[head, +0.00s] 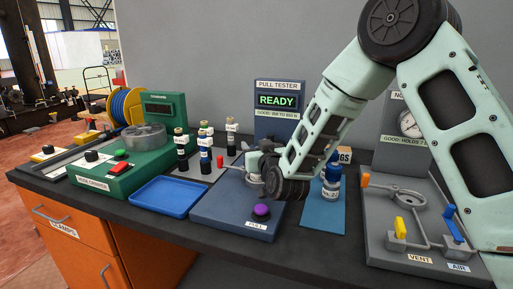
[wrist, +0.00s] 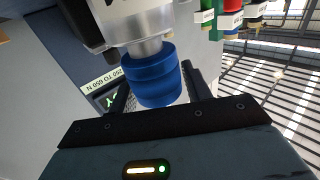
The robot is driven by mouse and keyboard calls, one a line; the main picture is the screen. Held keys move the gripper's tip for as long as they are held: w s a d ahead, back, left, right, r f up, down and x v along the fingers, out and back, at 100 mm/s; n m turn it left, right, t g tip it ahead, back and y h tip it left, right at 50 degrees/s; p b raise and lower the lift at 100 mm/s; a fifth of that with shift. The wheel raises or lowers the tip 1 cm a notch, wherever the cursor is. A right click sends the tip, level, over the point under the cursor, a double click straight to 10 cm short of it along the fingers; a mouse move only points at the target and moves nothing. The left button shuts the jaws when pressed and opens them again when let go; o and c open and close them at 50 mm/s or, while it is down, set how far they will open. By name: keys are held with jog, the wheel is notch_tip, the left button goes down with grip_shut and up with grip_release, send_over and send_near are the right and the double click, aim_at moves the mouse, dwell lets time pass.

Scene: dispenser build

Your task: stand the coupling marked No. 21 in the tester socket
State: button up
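A blue ribbed coupling collar (wrist: 155,82) on a silver stem is between the fingers of my gripper (wrist: 158,82) in the wrist view. The fingers look close against its sides, and it hides part of one finger. A grey block borders the stem; its dark lettering is cut off, and I cannot read a No. 21. In the head view my gripper (head: 254,172) is low over the pull tester's base (head: 225,212), and my arm hides the socket. The tester display (head: 277,100) reads READY.
Several couplings (head: 204,142) stand on a grey plate left of the tester. An empty blue tray (head: 170,195) lies in front of them. A purple PULL button (head: 261,210) is close to my gripper. A fixture with a gauge, orange, yellow and blue levers (head: 400,228) stands at right.

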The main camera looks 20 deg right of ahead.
jog(key=shift+s+f, duration=0.1)
jog(key=shift+s+f+b, duration=0.2)
jog(key=shift+s+b, duration=0.45)
jog(key=shift+s, duration=1.75)
jog(key=s+b, duration=0.1)
jog(key=s, duration=0.5)
jog(key=shift+d+r, duration=0.15)
jog(key=shift+r, duration=0.1)
